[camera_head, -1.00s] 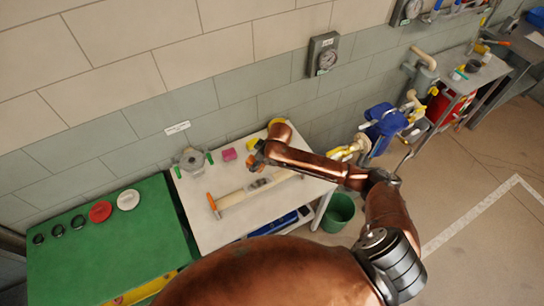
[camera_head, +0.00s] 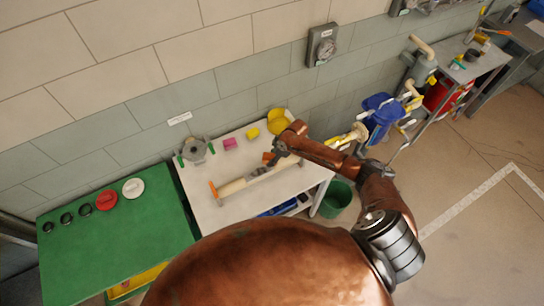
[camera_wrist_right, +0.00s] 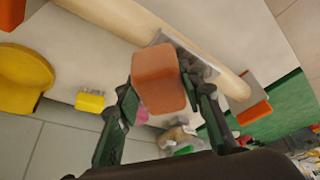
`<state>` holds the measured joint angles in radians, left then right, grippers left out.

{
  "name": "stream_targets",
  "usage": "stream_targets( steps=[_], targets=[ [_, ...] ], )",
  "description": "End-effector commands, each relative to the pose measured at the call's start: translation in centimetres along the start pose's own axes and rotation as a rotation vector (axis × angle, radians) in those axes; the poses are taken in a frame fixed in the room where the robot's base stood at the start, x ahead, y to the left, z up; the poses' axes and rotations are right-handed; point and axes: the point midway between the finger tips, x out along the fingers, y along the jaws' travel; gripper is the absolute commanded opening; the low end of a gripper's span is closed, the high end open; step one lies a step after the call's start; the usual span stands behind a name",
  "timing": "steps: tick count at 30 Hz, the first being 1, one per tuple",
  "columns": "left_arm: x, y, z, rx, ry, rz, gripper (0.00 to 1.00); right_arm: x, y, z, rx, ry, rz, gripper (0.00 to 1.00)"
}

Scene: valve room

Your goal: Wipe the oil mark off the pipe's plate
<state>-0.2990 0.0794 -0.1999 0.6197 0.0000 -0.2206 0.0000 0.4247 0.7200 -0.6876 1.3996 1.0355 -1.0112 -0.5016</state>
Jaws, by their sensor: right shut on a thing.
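My right gripper (camera_head: 280,152) is shut on an orange-brown block (camera_head: 268,158), which looks like a sponge. In the right wrist view the block (camera_wrist_right: 160,78) sits between the two dark fingers. The pale pipe (camera_head: 233,187) lies along the white table with orange pieces at its ends. Its grey plate (camera_head: 257,172) is about midway along, with a dark patch on it. In the wrist view the block overlaps the plate (camera_wrist_right: 178,43) and covers part of it; I cannot tell if they touch. My left gripper is out of view.
A pink block (camera_head: 230,144), a yellow block (camera_head: 253,133) and a yellow bowl (camera_head: 279,121) stand along the back of the table. A grey valve body (camera_head: 194,150) is at the back left. A green bench (camera_head: 120,245) adjoins on the left; a green bucket (camera_head: 337,198) is at the right.

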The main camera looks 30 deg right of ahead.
Motion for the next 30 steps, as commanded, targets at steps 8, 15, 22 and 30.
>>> stream_targets(
  steps=[8, 15, 22, 30],
  targets=[
    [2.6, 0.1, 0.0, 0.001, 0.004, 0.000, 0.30, 2.7, 0.0, 1.0, -0.001, 0.000, 0.000, 0.16],
    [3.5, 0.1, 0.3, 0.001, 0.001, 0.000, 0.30, 4.1, -0.5, 0.9, -0.002, 0.002, -0.003, 0.16],
    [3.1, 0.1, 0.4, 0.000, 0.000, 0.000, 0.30, 4.8, -1.8, -0.8, -0.004, 0.003, -0.003, 0.16],
    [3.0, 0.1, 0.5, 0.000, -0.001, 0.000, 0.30, 5.5, -3.3, -2.7, -0.006, 0.002, -0.003, 0.16]
  ],
)
